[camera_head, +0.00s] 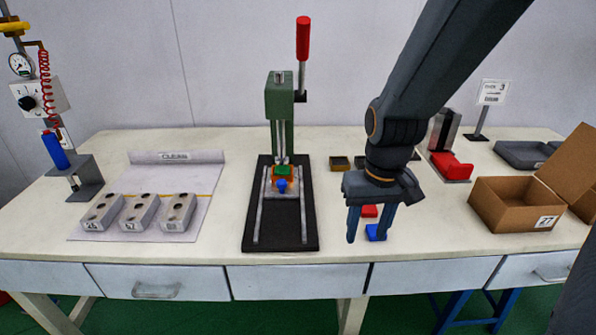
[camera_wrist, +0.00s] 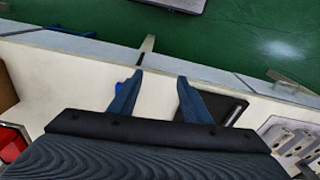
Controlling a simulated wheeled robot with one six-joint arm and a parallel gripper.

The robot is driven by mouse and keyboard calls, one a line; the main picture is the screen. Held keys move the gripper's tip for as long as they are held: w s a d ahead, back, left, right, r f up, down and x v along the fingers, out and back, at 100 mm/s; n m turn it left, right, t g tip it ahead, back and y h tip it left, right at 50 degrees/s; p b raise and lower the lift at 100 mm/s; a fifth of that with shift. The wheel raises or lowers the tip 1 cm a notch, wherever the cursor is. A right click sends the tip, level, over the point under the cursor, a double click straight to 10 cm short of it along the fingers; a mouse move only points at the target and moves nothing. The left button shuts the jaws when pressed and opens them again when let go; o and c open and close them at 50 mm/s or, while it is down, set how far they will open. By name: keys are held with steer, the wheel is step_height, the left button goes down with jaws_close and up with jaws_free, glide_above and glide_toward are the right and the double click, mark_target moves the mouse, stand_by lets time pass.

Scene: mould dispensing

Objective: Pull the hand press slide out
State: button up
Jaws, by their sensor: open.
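The hand press has a green head (camera_head: 280,99), a red-knobbed lever (camera_head: 303,38) and a black base (camera_head: 253,238) with two light rails. Its slide (camera_head: 267,188) sits at the back of the rails, under the head. In the wrist view my two fingers (camera_wrist: 160,80) are spread, and a dark piece, likely the press base (camera_wrist: 237,112), shows beside one finger.
A red block (camera_head: 369,211) and a blue block (camera_head: 376,233) lie close to my fingers. Numbered grey moulds (camera_head: 140,213) stand on a mat at left. A cardboard box (camera_head: 512,205) stands at right. The table front between press and moulds is clear.

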steer(key=w+a+r+n+t+p, duration=0.1)
steer(key=w+a+p, duration=0.1)
steer(key=w+a, duration=0.35)
steer(key=w+a+r+n+t+p, duration=0.1)
steer(key=w+a, duration=0.2)
steer(key=w, duration=0.6)
steer(key=n+t+y+p, duration=0.1)
steer(key=p, duration=0.2)
glide_toward(282, 182)
steer(key=f, duration=0.1)
steer(key=shift+w+p+x, duration=0.2)
steer(key=shift+p+x, duration=0.3)
steer(key=shift+x, duration=3.25)
steer(key=shift+a+r, duration=0.1)
steer(key=shift+a, duration=0.05)
jaws_close()
